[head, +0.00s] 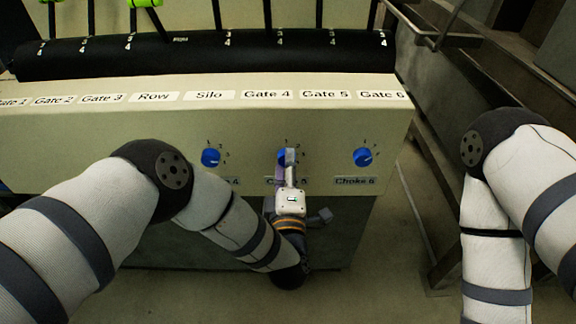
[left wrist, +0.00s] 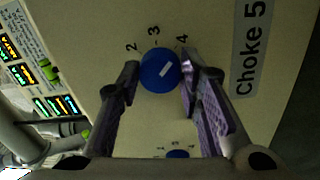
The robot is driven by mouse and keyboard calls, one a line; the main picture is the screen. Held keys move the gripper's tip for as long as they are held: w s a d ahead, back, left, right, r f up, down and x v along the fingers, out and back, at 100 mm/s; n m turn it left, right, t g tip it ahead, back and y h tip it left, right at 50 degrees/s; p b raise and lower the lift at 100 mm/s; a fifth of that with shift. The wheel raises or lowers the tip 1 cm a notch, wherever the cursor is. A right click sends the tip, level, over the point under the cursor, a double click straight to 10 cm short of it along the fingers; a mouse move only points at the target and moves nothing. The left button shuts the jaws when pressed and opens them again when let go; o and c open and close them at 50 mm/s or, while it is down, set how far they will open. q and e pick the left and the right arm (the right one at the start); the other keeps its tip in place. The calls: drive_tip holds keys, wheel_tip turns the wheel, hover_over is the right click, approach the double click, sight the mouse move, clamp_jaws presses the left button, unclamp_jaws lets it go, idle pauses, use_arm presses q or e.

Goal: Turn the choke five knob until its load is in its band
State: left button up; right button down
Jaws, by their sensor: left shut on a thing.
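The choke five knob (left wrist: 160,70) is round and blue with a white pointer mark. In the left wrist view its mark slants toward the printed 4. The label Choke 5 (left wrist: 249,48) stands beside it. In the head view the knob (head: 282,157) is partly hidden behind my left gripper (head: 289,160). In the left wrist view the two fingers of my left gripper (left wrist: 160,69) are on either side of the knob, shut on it. My right gripper is out of view; only my right arm shows at the right of the head view.
Blue knobs flank it on the panel (head: 130,137): one at the left (head: 211,157) and the Choke 6 knob (head: 362,157) at the right. A black roll-like ledge (head: 200,53) runs above the panel. Lit displays (left wrist: 22,74) show at the left of the wrist view, too small to read.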

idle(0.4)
use_arm(q)
drive_tip(key=o, duration=1.2)
drive_tip(key=shift+c, duration=0.2)
drive_tip(key=s, duration=0.7)
drive_tip(key=shift+s+f, duration=0.25)
drive_tip(key=shift+s, duration=0.05)
drive_tip(key=shift+f+m, duration=0.1)
drive_tip(key=shift+m, duration=0.2)
